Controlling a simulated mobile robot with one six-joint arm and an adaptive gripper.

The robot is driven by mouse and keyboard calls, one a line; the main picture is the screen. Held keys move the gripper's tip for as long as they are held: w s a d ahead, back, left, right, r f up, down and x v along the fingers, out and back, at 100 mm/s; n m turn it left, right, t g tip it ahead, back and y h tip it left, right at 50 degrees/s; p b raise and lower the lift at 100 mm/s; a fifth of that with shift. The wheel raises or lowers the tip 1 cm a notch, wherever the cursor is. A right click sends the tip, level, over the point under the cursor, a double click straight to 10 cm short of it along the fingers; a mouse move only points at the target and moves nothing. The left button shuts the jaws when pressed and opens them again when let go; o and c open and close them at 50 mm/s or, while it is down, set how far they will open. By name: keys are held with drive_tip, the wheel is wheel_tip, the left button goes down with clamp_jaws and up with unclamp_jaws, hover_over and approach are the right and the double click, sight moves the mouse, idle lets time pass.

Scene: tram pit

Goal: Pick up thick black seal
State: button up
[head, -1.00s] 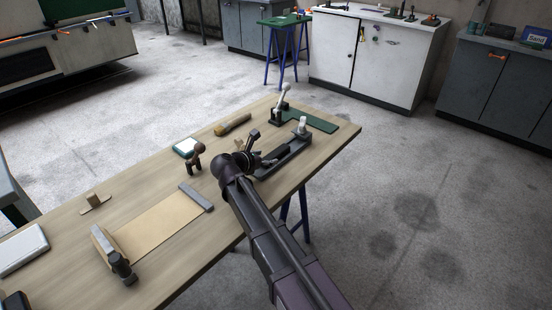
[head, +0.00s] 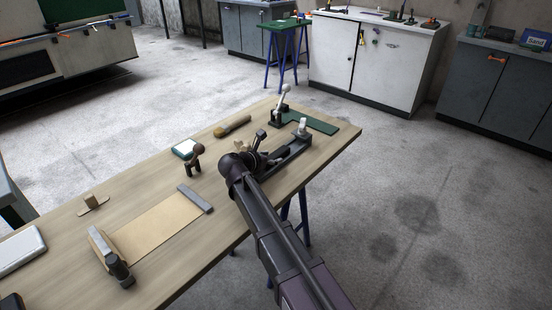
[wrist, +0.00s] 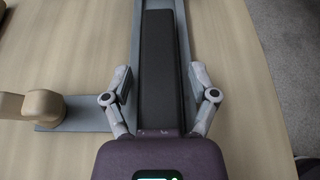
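The thick black seal (wrist: 160,65) shows in the wrist view as a long dark bar lying lengthwise in a grey channel-shaped holder (wrist: 184,40). My gripper (wrist: 162,82) is open, with one finger on each side of the seal and holder. The seal runs between the fingers and its near end is hidden by my gripper body. I cannot tell whether the fingers touch the holder walls. In the head view the holder (head: 296,149) is on the right part of the wooden table, and my arm covers its near part.
A beige knob-like object on a grey plate (wrist: 75,113) is close to the left finger. On the table (head: 150,258) are a hammer-like tool (head: 112,258), a brown paper sheet (head: 160,228), a brown-handled tool (head: 232,127) and a green mat (head: 313,123).

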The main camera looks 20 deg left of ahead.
sight(272, 157)
clamp_jaws()
drive_tip(key=shift+r, duration=0.15)
wheel_tip(272, 157, up, 3)
drive_tip(key=p, duration=0.3)
drive_tip(key=s, duration=0.5)
drive_tip(key=s+d+r+p, duration=0.1)
drive_tip(key=s, duration=0.4)
drive_tip(key=s+d+p, duration=0.1)
drive_tip(key=s, duration=0.4)
drive_tip(key=shift+s+d+r, duration=0.1)
drive_tip(key=shift+s+r, duration=0.25)
drive_tip(key=shift+s, duration=0.05)
